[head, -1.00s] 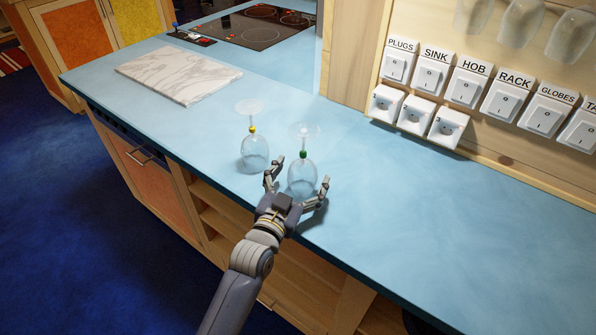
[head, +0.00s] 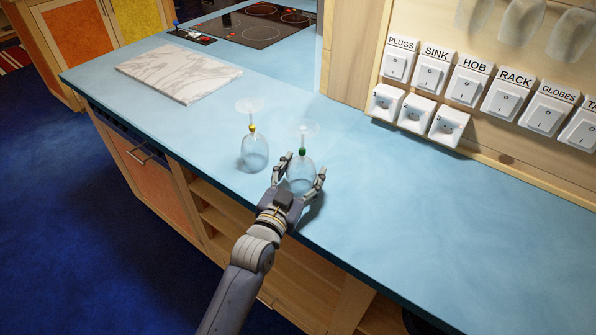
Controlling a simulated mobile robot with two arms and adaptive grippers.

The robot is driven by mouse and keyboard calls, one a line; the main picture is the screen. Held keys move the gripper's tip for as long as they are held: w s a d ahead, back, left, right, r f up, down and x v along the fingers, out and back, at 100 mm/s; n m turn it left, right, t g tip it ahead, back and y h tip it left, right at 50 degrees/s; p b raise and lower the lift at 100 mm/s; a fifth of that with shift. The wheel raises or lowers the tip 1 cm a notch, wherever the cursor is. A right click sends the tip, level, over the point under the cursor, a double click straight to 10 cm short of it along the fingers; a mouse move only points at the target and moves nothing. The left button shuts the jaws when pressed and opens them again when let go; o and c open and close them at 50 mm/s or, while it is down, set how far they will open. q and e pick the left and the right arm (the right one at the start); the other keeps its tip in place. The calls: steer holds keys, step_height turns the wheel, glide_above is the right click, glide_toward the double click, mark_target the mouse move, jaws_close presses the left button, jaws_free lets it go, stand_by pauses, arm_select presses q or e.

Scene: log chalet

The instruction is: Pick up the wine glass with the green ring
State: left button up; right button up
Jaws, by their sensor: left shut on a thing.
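The wine glass with the green ring (head: 302,152) stands upside down on the blue counter (head: 400,215), its foot up and the ring on its stem. My left gripper (head: 302,172) is shut on its bowl, one finger on each side. The fingers and palm hide part of the bowl. A second upside-down wine glass with a yellow ring (head: 254,152) stands just to the left, close to the gripper's left finger. My right gripper is not in view.
A marble board (head: 178,73) lies at the far left of the counter, with a hob (head: 258,26) beyond it. Labelled switches and sockets (head: 450,90) are on the wall at right. Glasses hang above them. The counter to the right is clear.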

mark_target(299, 168)
arm_select(q)
steer(key=r, duration=0.3)
steer(key=shift+s+a+r+b, duration=0.1)
steer(key=shift+s+a+b, duration=0.1)
steer(key=shift+b, duration=0.1)
steer(key=r+b+v, duration=0.1)
steer(key=v, duration=1.4)
steer(key=shift+s+d+r+b, duration=0.2)
steer(key=shift+s+r+b, duration=0.05)
steer(key=shift+s+b, duration=0.15)
